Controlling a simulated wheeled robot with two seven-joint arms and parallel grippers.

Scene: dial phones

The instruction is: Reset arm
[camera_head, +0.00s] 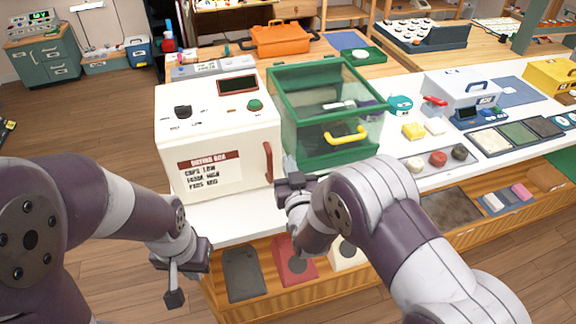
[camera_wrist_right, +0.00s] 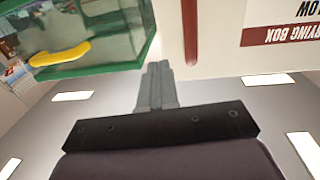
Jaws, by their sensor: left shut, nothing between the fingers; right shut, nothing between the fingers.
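My left gripper (camera_head: 174,284) is shut and empty, hanging in front of the table's left front corner. My right gripper (camera_head: 284,170) is shut and empty, just in front of the gap between the white drying box (camera_head: 215,135) and the green-framed clear case (camera_head: 327,110). In the right wrist view its fingers (camera_wrist_right: 158,85) are together, with the drying box's red handle (camera_wrist_right: 189,30) and the case's yellow handle (camera_wrist_right: 62,55) beyond. I cannot tell whether the right fingers touch either box.
On the white table (camera_head: 245,203) to the right are a tray with several round pieces (camera_head: 438,159), a yellow block (camera_head: 413,131) and a white case with a red lever (camera_head: 462,92). Below is a wooden shelf holding flat panels (camera_head: 243,272).

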